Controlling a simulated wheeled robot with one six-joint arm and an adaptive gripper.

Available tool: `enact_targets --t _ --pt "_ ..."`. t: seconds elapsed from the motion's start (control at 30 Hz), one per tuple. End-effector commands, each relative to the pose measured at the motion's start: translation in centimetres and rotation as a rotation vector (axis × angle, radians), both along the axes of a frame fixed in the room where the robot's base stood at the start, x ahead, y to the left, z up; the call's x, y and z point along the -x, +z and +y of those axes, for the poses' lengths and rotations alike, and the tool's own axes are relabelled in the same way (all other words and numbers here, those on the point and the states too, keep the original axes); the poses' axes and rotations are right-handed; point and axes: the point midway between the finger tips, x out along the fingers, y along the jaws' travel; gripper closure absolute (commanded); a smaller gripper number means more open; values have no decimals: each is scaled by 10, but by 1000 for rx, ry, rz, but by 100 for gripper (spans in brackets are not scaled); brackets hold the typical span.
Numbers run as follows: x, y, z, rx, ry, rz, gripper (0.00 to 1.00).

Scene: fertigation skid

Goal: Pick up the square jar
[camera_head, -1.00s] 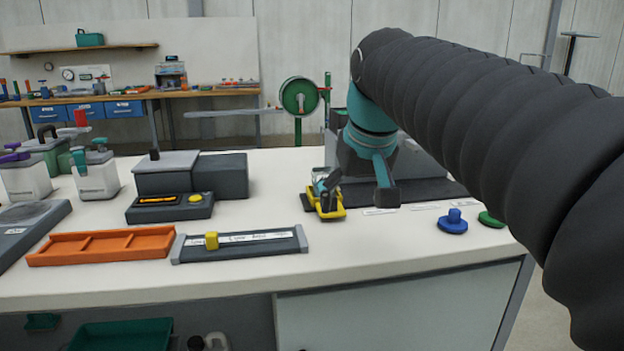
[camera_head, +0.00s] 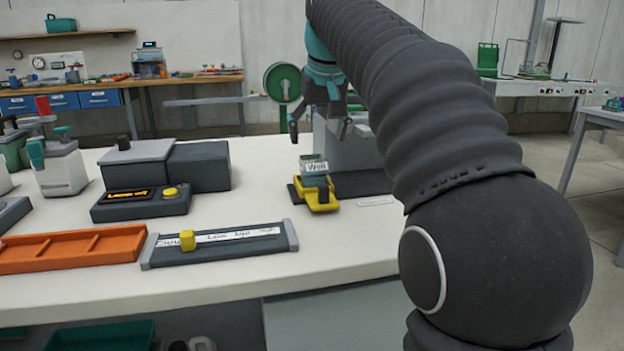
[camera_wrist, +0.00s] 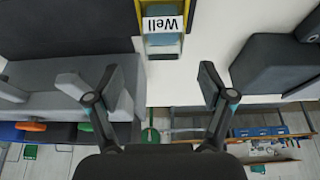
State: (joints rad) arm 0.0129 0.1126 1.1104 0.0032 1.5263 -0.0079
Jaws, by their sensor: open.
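A square jar (camera_head: 314,181) with a grey-teal body and a white label reading "Well" stands in a yellow holder (camera_head: 323,207) near the bench's middle. In the wrist view the jar (camera_wrist: 163,41) and the yellow holder (camera_wrist: 159,4) lie at the top edge, and the label reads upside down. My gripper (camera_head: 319,124) is open and empty, above the jar and apart from it. In the wrist view the open fingers (camera_wrist: 160,86) show nothing between them but bench and background. The jar's lower part is hidden by the holder.
A dark box device (camera_head: 205,167) with a display unit (camera_head: 140,203) stands left of the jar. A slider rail (camera_head: 222,245) and an orange tray (camera_head: 75,250) lie in front. A grey block (camera_head: 345,150) stands close behind the jar. White bench is clear between rail and holder.

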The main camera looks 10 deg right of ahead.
Motion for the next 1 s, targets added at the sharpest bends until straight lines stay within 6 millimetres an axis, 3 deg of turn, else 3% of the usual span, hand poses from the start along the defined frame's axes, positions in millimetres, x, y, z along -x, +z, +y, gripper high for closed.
enact_targets --t 0.1,0.43,0.73,1.0 --pt "-6 -17 1 0 1 1 19" --pt "-11 -34 3 0 4 0 19" --pt "-19 -73 6 -1 4 1 19" --pt "-22 -75 6 -1 4 -1 19"
